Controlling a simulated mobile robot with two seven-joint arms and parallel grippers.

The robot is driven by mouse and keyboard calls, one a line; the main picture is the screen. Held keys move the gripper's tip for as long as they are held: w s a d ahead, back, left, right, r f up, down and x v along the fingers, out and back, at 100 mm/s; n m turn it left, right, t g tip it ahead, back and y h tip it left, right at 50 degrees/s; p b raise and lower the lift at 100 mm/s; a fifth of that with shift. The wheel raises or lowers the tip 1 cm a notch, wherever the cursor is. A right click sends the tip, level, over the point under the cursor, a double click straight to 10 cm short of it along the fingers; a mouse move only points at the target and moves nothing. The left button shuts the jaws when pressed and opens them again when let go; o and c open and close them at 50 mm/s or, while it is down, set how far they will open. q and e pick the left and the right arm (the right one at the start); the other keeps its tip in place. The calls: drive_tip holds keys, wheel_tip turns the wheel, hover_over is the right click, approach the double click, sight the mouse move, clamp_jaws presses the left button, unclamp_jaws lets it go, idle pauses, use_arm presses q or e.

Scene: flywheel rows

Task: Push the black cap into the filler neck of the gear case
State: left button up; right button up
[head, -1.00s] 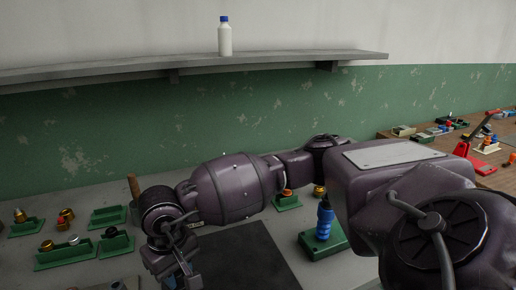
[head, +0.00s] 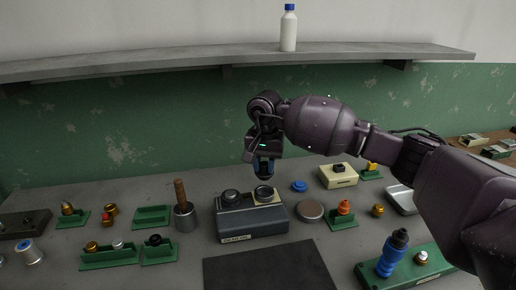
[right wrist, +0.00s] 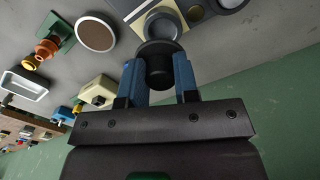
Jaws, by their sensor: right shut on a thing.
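The gear case (head: 262,223) is a grey-blue box with a cream part, standing behind the dark mat. Its round filler neck (head: 264,193) is on top at the right; in the right wrist view the neck (right wrist: 164,22) is a grey ring. My right gripper (head: 264,170) is just above the neck, pointing down. In the right wrist view its blue fingers (right wrist: 160,75) are shut on the black cap (right wrist: 157,50), whose far end overlaps the neck's near edge. I cannot tell whether cap and neck touch. My left gripper is not in view.
A pot with a wooden handle (head: 185,217) stands left, a round tin (head: 310,211) and blue cap (head: 299,186) right. Green trays (head: 110,258) hold small parts. The dark mat (head: 268,268) in front is clear.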

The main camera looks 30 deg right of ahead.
sight(264, 176)
drive_tip(key=shift+w+d+r+m, duration=0.3)
drive_tip(key=shift+w+d, duration=0.1)
drive_tip(key=shift+w, duration=0.3)
drive_tip(key=shift+s, duration=0.15)
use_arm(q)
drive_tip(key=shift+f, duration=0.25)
use_arm(e)
drive_tip(key=shift+f, duration=0.1)
drive_tip(key=shift+f+b, duration=0.55)
drive_tip(key=shift+f, duration=0.55)
wheel_tip(264, 176, down, 2)
drive_tip(key=shift+b, duration=0.7)
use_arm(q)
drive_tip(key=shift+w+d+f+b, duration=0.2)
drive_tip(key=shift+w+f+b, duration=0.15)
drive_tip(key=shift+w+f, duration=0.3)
use_arm(e)
drive_tip(key=shift+f, duration=0.7)
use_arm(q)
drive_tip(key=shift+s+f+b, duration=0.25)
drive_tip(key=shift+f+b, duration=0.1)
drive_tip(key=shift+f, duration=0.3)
